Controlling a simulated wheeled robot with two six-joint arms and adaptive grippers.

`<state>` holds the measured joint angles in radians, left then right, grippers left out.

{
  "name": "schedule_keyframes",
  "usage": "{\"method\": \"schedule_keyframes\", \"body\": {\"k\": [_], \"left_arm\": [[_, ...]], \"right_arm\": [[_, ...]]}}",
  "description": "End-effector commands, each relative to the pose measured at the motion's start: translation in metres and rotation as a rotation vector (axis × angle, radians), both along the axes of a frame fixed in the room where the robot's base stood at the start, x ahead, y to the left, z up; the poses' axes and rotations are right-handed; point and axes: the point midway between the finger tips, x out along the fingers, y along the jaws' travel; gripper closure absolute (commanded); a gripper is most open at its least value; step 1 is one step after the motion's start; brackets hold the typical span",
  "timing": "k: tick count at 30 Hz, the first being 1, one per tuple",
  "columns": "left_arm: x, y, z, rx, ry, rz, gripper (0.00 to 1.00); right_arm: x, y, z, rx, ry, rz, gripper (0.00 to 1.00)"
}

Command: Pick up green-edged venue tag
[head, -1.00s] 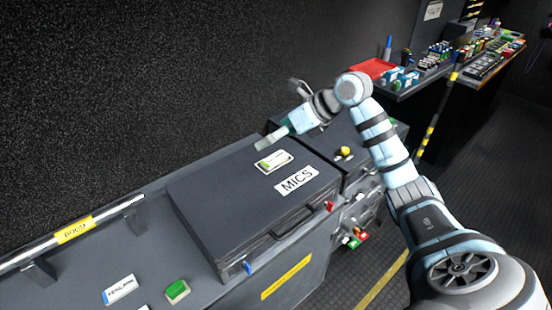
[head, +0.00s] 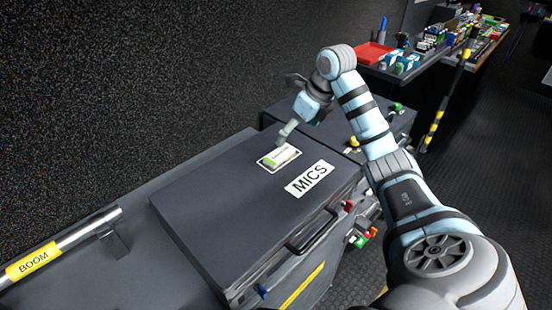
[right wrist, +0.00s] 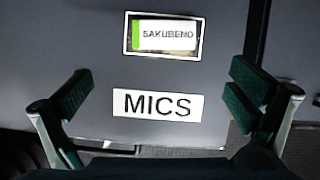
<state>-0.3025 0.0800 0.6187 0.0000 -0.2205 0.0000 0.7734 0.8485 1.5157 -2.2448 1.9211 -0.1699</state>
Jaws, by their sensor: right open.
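The green-edged venue tag (head: 280,157) lies flat on the lid of the dark MICS case, inside a pale frame. In the right wrist view the tag (right wrist: 168,35) is white, reads SAKUBENO and has a green strip on its left edge. My right gripper (head: 287,133) is above the tag, at the far part of the lid. In the right wrist view its two dark green fingers (right wrist: 163,88) are wide apart with nothing between them. The tag shows above the fingers there, beyond the MICS label. My left gripper is out of view.
The MICS label (head: 309,179) is on the case lid (head: 225,200), whose handle (head: 312,232) faces front. A boom pole (head: 75,242) lies at left. A yellow knob (head: 354,143) stands just right of the case. A red tray (head: 373,54) and small items are at the back.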

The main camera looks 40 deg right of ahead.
Motion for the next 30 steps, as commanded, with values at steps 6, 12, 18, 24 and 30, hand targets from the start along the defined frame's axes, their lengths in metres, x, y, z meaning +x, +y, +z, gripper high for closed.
{"method": "schedule_keyframes", "body": {"k": [6,12,18,24,30], "left_arm": [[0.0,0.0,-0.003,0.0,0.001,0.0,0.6],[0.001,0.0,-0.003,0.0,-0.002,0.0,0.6],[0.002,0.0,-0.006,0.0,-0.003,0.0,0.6],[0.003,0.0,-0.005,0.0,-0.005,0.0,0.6],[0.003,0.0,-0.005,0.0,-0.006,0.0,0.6]], "right_arm": [[0.018,0.001,-0.047,0.002,0.001,-0.005,0.0],[0.036,0.003,-0.071,0.005,0.001,-0.003,0.0],[0.051,0.004,-0.098,0.0,0.0,-0.001,0.0],[0.052,0.004,-0.098,0.0,0.0,0.0,0.02],[0.052,0.004,-0.098,0.0,0.0,0.0,0.34]]}}
